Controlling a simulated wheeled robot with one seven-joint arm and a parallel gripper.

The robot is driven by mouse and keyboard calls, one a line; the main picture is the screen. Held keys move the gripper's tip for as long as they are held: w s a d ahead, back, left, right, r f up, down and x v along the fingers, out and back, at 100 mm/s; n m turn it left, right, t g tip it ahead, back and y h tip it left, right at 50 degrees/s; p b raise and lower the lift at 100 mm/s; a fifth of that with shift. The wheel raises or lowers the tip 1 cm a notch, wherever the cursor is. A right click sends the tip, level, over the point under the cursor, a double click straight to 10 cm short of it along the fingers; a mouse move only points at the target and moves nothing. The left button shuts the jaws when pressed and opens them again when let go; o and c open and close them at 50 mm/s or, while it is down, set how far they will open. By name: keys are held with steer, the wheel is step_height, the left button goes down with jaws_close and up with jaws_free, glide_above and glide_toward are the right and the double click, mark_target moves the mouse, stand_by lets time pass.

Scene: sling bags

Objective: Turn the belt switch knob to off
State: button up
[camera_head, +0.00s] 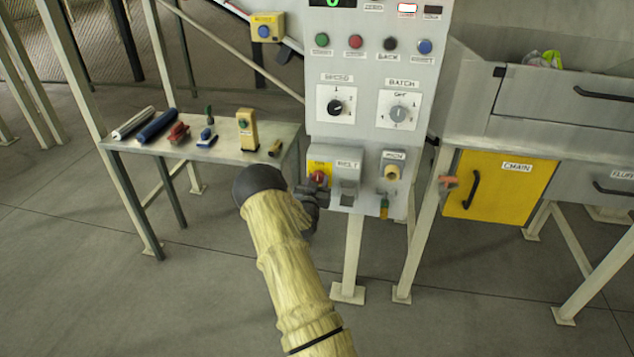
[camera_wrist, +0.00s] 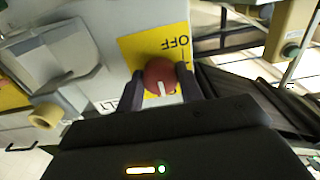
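The red belt switch knob (camera_wrist: 160,76) sits on a yellow plate (camera_wrist: 132,45) that reads OFF, upside down in the wrist view. A white mark on the knob lies on the side away from the OFF word. In the head view the knob (camera_head: 318,177) is on the low box of the grey panel, left of the BELT label. My gripper (camera_wrist: 163,90) has one finger on each side of the knob, with no clear gap seen. In the head view my dark gripper (camera_head: 308,197) is at the box's lower left; its fingertips are partly hidden.
The grey control panel (camera_head: 368,65) rises above with buttons and two dials. A side table (camera_head: 222,150) with several tools stands left.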

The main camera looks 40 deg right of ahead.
steer(key=shift+c, duration=1.4)
steer(key=shift+f+n, duration=0.1)
steer(key=shift+n, duration=0.3)
steer(key=n+b, duration=0.8)
steer(key=n, duration=0.9)
steer(key=shift+s, duration=0.1)
steer(key=shift+n, duration=0.3)
steer(key=o, duration=1)
